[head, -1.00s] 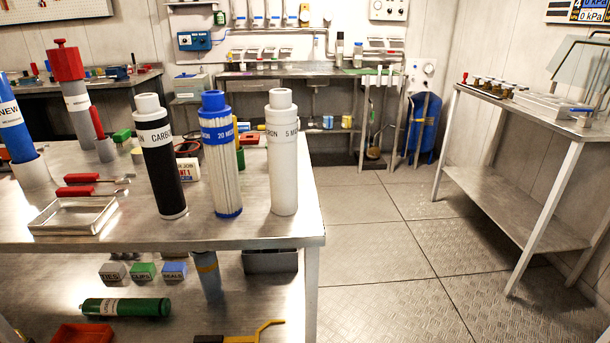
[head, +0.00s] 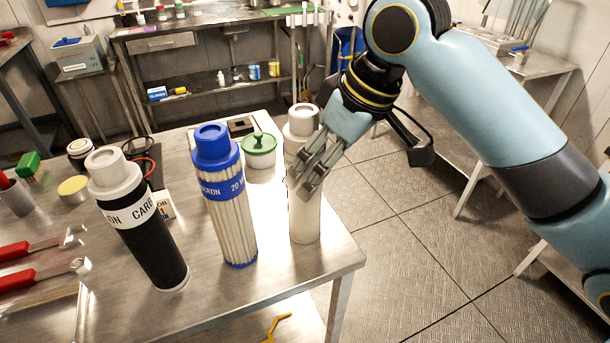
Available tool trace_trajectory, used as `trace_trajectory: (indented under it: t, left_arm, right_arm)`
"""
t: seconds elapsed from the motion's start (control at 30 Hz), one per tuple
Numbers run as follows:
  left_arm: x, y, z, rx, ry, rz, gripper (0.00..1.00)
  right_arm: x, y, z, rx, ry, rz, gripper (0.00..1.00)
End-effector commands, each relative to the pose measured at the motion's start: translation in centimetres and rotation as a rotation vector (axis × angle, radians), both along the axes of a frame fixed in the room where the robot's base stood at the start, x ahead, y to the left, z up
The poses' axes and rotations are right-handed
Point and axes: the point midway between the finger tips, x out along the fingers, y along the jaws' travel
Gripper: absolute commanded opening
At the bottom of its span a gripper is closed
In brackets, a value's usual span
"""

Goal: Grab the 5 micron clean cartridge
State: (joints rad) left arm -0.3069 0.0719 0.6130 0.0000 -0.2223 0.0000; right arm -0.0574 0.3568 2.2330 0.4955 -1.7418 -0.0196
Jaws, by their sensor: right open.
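The 5 micron cartridge (head: 305,217) is a white upright cylinder with a grey-white cap, standing near the right end of the steel bench (head: 205,315). My right gripper (head: 303,188) is in front of its upper part, with open fingers pointing down and left; they hide its label. I cannot tell whether the fingers touch it. To its left stand the blue-capped 20 micron cartridge (head: 228,205) and the black carbon cartridge (head: 145,232) with a white cap, both upright. My left gripper is not in view.
A white tub with a green lid (head: 260,149) stands close behind, between the blue-capped and white cartridges. Red-handled wrenches (head: 38,275) lie at the left. The bench's right edge is close to the white cartridge, with open floor (head: 400,250) beyond.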

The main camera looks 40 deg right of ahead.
Motion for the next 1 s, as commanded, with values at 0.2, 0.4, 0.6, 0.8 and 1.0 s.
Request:
trace_trajectory:
  t: [0.2,0.4,0.6,0.8,1.0]
  left_arm:
    - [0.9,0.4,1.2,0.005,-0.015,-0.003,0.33]
    - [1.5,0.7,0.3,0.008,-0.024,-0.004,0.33]
    - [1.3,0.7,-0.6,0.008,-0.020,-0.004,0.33]
    - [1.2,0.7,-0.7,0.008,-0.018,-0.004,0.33]
    - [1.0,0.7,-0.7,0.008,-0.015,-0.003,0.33]
  right_arm:
    - [1.1,-0.1,10.3,-0.036,-0.034,0.188,0.86]
    - [1.6,-0.1,10.6,-0.044,-0.028,0.238,0.86]
    - [2.7,0.6,7.7,-0.042,-0.027,0.238,0.86]
    - [3.2,0.8,6.3,-0.044,-0.026,0.237,0.86]
    - [4.3,1.0,3.3,-0.044,-0.026,0.238,0.86]
